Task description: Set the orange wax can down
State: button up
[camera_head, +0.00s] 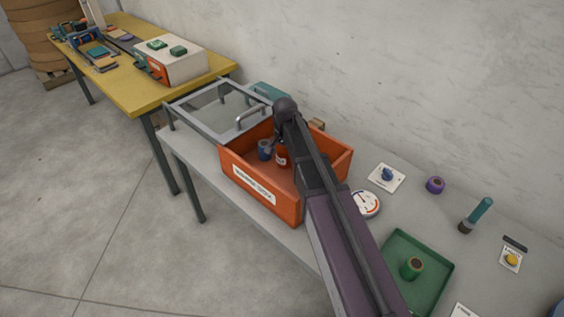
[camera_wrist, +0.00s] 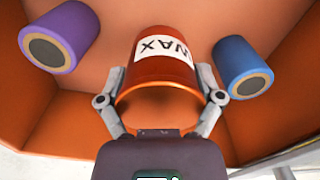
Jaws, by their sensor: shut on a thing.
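The orange wax can (camera_head: 282,158) is inside the orange bin (camera_head: 239,184). In the wrist view the can (camera_wrist: 157,75) shows a white label reading WAX, upside down there. My gripper (camera_wrist: 160,98) is shut on the can, one finger on each side. In the head view my gripper (camera_head: 281,146) reaches into the bin from above, and my arm hides part of the bin. I cannot tell whether the can touches the bin floor.
The blue spool (camera_head: 264,150) also shows in the head view. A clear framed lid (camera_head: 222,108) with a handle lies beside the bin. A round dial (camera_head: 367,204), a green tray (camera_head: 440,262) and a purple spool (camera_head: 435,185) are on the grey table to the right.

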aim_at(284, 161)
jog(key=shift+f+b, duration=1.7)
jog(key=shift+f, duration=0.1)
jog(key=shift+f, duration=0.15)
jog(key=o, duration=1)
notch_tip(284, 161, up, 12)
jog(key=p, duration=1.2)
jog(key=shift+r, duration=0.2)
